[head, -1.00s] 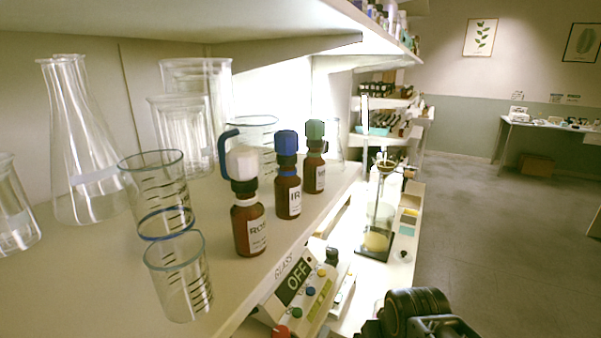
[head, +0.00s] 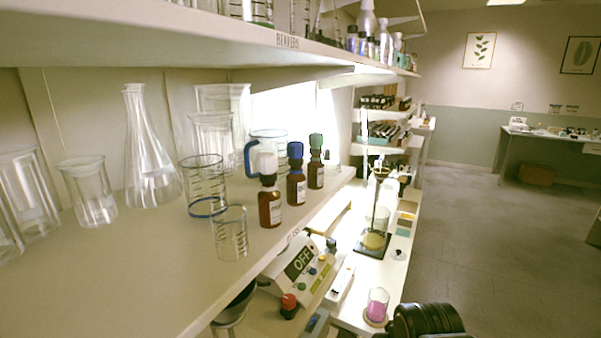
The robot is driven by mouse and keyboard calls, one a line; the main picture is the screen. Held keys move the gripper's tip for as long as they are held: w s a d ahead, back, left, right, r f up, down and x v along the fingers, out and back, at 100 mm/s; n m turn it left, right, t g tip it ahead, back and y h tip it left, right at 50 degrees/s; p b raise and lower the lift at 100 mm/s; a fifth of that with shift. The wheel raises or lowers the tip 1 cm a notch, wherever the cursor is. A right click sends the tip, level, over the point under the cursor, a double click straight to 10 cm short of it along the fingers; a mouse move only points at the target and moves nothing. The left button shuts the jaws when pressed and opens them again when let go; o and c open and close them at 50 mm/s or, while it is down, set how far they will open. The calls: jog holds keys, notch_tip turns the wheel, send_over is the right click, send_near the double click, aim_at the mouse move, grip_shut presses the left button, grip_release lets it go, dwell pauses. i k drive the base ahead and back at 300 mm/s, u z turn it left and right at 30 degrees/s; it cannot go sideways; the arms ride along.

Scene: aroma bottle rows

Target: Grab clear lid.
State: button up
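Three brown bottles with white labels stand in a row near the front edge of the shelf in the head view. The nearest bottle (head: 270,208) has a clear, whitish lid (head: 267,163) on top. The middle bottle (head: 297,190) has a blue lid (head: 295,151). The far bottle (head: 316,174) has a green lid (head: 316,141). A dark rounded part of my arm (head: 425,320) shows at the bottom edge, right of and below the bottles. My gripper's fingers are not in view.
A small beaker (head: 231,236) and a larger blue-ringed beaker (head: 204,183) stand left of the bottles. A blue-handled jug (head: 250,158) is close behind the clear lid. An upper shelf (head: 200,37) hangs above. A lower bench holds a box marked OFF (head: 300,262).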

aim_at(397, 254)
jog(key=k, duration=0.1)
jog(key=z, duration=1.35)
jog(key=i, duration=3.05)
jog(key=u, duration=4.6)
